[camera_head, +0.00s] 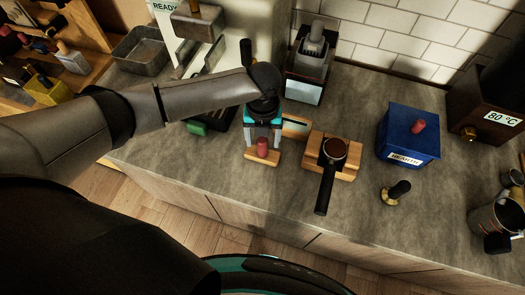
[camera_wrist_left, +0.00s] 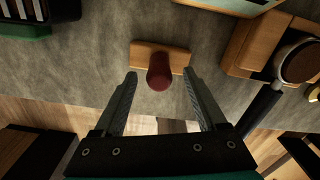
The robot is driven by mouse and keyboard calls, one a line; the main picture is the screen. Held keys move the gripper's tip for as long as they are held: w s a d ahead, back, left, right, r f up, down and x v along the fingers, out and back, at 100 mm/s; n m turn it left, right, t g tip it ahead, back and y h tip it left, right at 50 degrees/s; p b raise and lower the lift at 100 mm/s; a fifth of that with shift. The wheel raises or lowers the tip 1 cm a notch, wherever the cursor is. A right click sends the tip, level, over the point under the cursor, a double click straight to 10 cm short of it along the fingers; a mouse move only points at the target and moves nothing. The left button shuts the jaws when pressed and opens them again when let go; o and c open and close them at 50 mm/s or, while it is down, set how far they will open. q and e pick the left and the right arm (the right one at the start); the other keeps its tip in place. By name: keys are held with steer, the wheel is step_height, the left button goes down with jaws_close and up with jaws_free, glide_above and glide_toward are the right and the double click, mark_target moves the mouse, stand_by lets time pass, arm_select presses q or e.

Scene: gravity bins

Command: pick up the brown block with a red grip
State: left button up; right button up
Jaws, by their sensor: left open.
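The brown block (camera_head: 263,159) is a thin wooden piece lying on the grey counter, with an upright red grip (camera_head: 262,148) on top. In the left wrist view the block (camera_wrist_left: 144,54) lies just beyond my fingertips, and the red grip (camera_wrist_left: 160,76) shows between them. My left gripper (camera_head: 263,141) is directly above the block, pointing down. Its jaws (camera_wrist_left: 160,84) are open, one finger on each side of the grip in the picture, with gaps on both sides. I cannot tell how far down the fingertips reach. My right gripper is not in view.
A portafilter (camera_head: 333,152) rests on a wooden stand (camera_head: 346,172) close on the right. A blue box (camera_head: 408,140) with a red knob and a tamper (camera_head: 397,191) are farther right. A grinder (camera_head: 309,62) stands behind. The counter in front of the block is clear.

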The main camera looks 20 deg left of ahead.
arm_select(q)
steer(key=shift+f, duration=1.55)
steer(key=shift+a, duration=0.1)
jaws_close()
steer(key=shift+w, duration=0.1)
